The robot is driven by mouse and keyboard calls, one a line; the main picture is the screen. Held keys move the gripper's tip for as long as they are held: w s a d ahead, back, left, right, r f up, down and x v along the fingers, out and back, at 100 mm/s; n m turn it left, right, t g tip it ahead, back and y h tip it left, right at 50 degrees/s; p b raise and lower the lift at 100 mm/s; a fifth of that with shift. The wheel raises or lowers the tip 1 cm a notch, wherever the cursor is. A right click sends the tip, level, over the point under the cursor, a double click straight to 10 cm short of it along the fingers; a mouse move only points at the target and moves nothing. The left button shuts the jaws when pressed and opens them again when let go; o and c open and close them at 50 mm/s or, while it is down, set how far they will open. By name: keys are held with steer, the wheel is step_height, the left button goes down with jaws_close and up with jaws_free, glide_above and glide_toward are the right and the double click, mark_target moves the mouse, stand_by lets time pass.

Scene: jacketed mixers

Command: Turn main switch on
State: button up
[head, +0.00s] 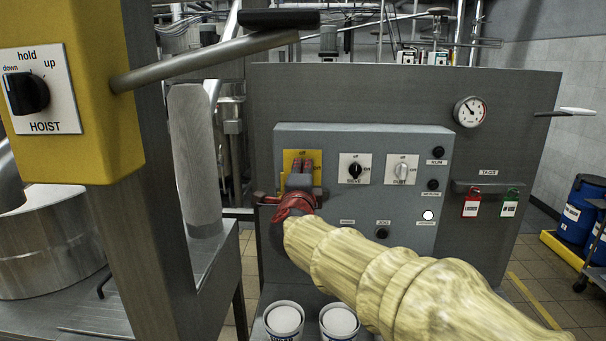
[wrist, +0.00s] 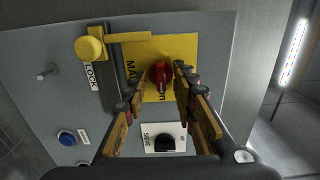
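The main switch is a red knob (wrist: 160,74) on a yellow plate (wrist: 186,50) marked MAIN, in the wrist view. The plate's left part shows in the head view (head: 289,158). An "on" label sits beside the knob; I cannot tell where the knob points. My gripper (wrist: 161,80) is open, with a finger on each side of the knob; the right finger looks closer, contact is unclear.
A yellow lock piece (wrist: 90,47) with a bar stands beside the plate, near my left finger. A black sieve knob (wrist: 164,143) is close to the fingers. A white-plated knob (head: 401,172) is further right. A hoist box (head: 75,150) with a lever stands at left.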

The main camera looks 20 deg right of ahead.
steer(key=v, duration=1.1)
steer(key=shift+s, duration=0.25)
